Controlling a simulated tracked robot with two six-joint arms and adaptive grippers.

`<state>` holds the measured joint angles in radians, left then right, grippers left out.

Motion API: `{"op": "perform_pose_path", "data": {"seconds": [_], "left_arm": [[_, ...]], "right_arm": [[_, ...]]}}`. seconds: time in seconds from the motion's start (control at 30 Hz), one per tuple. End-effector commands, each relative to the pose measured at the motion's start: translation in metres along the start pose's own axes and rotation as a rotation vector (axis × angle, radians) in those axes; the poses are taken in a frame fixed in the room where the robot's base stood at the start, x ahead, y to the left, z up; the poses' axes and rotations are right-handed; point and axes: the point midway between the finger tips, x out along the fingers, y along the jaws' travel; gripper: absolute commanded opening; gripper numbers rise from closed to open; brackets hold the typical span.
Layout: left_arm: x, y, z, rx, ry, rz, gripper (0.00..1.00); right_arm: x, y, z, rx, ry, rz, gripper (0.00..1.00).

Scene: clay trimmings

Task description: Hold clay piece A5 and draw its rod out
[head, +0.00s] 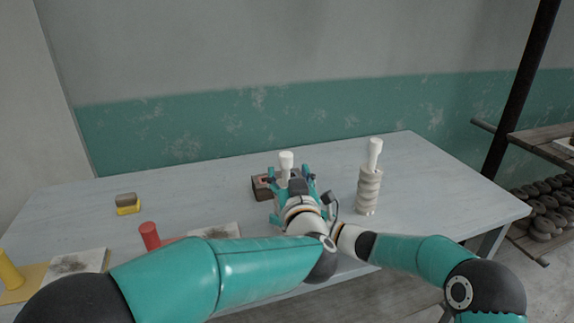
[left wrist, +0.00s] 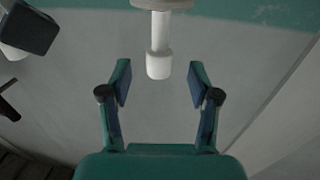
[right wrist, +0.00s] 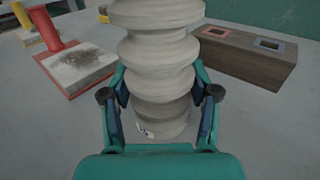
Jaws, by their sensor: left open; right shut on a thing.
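A ridged pale clay piece (right wrist: 158,60) stands in my right gripper (right wrist: 160,95), which is shut on it; a small mark on it is unreadable. In the head view its body is hidden behind my left gripper (head: 289,173). A white rod (head: 286,160) with a wider head rises there. In the left wrist view the rod (left wrist: 159,35) appears upside down against a pale disc at the top edge. My left gripper is open, the rod's head just beyond its fingertips, apparently apart. Another ridged clay piece (head: 368,190) with a white rod (head: 375,152) stands at right.
A brown block (right wrist: 240,58) with framed slots lies behind the held clay. A red cylinder (head: 149,236), a smudged pale plate (head: 78,262), a yellow cylinder (head: 9,271) and a yellow-and-dark block (head: 127,204) are at left. The table's back (head: 330,155) is clear.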

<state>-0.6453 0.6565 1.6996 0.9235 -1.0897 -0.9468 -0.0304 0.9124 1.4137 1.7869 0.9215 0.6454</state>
Motion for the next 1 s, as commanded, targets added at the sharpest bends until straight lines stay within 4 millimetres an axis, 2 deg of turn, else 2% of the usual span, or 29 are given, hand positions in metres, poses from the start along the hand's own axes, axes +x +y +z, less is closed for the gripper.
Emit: {"op": "perform_pose_path", "data": {"seconds": [0.1, 0.3, 0.7, 1.0], "left_arm": [[0.021, -0.001, 0.000, -0.001, 0.001, -0.001, 0.62], [0.042, 0.000, 0.000, -0.001, 0.000, 0.000, 0.62], [0.048, 0.000, 0.000, 0.000, 0.001, 0.002, 0.62], [0.048, 0.000, 0.000, 0.000, 0.001, 0.002, 0.12]], "right_arm": [[0.000, -0.001, 0.001, 0.000, -0.001, -0.001, 0.00], [0.000, -0.001, 0.001, 0.000, -0.001, -0.001, 0.00], [0.000, 0.000, 0.001, 0.000, -0.001, -0.001, 0.00], [0.000, 0.000, 0.001, 0.000, -0.001, -0.001, 0.00]]}}
